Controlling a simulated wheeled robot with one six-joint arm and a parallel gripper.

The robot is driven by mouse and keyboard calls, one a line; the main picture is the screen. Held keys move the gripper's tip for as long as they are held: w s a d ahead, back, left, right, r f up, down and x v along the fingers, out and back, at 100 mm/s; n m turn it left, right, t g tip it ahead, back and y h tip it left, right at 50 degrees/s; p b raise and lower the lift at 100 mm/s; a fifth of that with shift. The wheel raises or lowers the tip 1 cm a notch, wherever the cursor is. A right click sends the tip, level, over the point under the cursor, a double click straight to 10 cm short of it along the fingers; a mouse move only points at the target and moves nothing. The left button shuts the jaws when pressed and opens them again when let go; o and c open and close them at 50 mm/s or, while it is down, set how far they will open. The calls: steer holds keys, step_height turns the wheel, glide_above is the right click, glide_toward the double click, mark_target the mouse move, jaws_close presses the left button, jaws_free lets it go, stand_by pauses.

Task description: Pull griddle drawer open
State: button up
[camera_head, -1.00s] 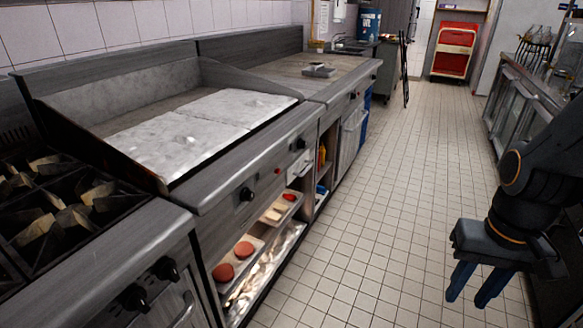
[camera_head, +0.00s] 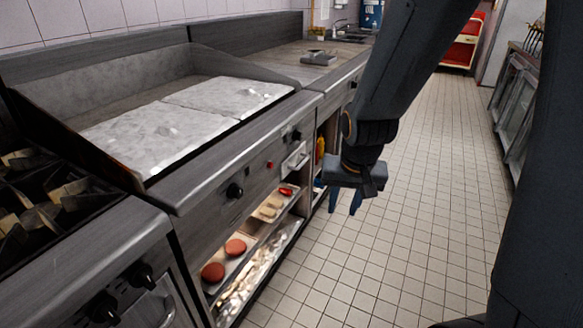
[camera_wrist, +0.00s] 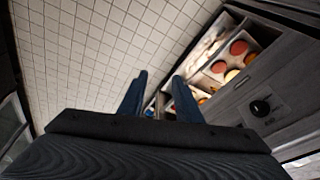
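The griddle (camera_head: 160,135) has a pale flat top and a steel front with dark knobs. A small light-metal drawer (camera_head: 296,159) with a handle sits in its front panel, right of the red button, and looks shut. My gripper (camera_head: 344,203) is over the aisle, right of the drawer and a little lower, apart from it. Its two blue fingers point down, spread and empty. The wrist view shows the fingers (camera_wrist: 160,76) apart with nothing between them. I cannot make out the drawer in that view.
Under the griddle an open shelf holds red patties (camera_head: 235,247) and other food, also in the wrist view (camera_wrist: 239,48). A burner range (camera_head: 50,205) stands at the left. The tiled floor (camera_head: 430,200) of the aisle is clear. A counter (camera_head: 512,95) lines the right side.

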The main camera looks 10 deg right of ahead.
steer(key=w+f+m+t+b, duration=0.2)
steer(key=w+f+t+b, duration=0.15)
steer(key=w, duration=0.65)
steer(key=w+f+m+t+b, duration=0.25)
steer(key=w+f, duration=0.25)
steer(key=w, duration=0.4)
steer(key=w+f+m+t+b, duration=0.2)
steer(key=w+f+m, duration=0.15)
steer(key=w, duration=0.65)
steer(key=m+t+y+b, duration=0.1)
steer(key=m+t+b, duration=0.1)
steer(key=t+b, duration=0.1)
glide_toward(302, 162)
steer(key=shift+w+a+f+m+t+y+b, duration=0.1)
steer(key=shift+w+f+m+t+y+b, duration=0.2)
steer(key=shift+w+f+m+t+b, duration=0.9)
steer(key=shift+w+f+m+t+y+b, duration=0.15)
steer(key=shift+w+m+t+y+b, duration=0.3)
steer(key=shift+w, duration=1.6)
steer(key=shift+w+a+f+m+t+y+b, duration=0.15)
steer(key=shift+w+f+m+t+b, duration=0.7)
steer(key=shift+w, duration=0.75)
steer(key=shift+d+r, duration=0.1)
steer(key=shift+r, duration=0.1)
jaws_close()
